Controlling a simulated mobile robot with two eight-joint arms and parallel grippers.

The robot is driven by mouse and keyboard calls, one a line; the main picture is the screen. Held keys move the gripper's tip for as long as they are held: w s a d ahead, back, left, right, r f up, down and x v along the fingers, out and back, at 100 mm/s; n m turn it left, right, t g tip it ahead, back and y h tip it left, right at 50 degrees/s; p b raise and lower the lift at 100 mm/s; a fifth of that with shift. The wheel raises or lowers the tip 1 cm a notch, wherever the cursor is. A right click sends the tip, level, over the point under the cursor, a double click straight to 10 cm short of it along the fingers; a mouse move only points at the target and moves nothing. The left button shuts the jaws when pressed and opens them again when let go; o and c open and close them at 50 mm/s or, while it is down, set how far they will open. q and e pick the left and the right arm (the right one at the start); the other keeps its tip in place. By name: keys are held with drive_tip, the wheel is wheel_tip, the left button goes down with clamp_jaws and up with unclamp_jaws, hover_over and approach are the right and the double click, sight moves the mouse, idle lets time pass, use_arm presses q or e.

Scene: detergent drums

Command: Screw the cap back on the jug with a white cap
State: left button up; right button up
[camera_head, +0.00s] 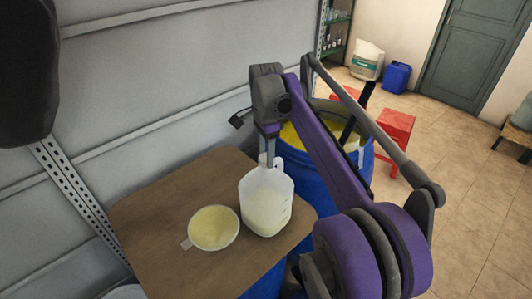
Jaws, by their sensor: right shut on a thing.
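The jug (264,204) is translucent white with pale contents. It stands upright on the brown board (160,243), near its right edge. My right gripper (268,151) comes down from above, right over the jug's mouth, with its fingers pointing down. It is shut on a small white piece at the top of the neck, which looks like the white cap. The fingers hide most of that piece, so I cannot tell whether it sits on the thread. My left gripper is not in view.
A bowl or scoop (213,228) of pale yellow stuff stands left of the jug. A blue drum (312,180) with yellow contents is just behind, right. Red stools (396,126), a blue canister (397,77) and a white canister (367,60) stand farther back. A grey wall borders the left.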

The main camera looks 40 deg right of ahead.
drive_tip(key=m, duration=0.2)
drive_tip(key=shift+m, duration=0.3)
drive_tip(key=m, duration=0.3)
drive_tip(key=o, duration=1.1)
drive_tip(key=shift+p, duration=0.3)
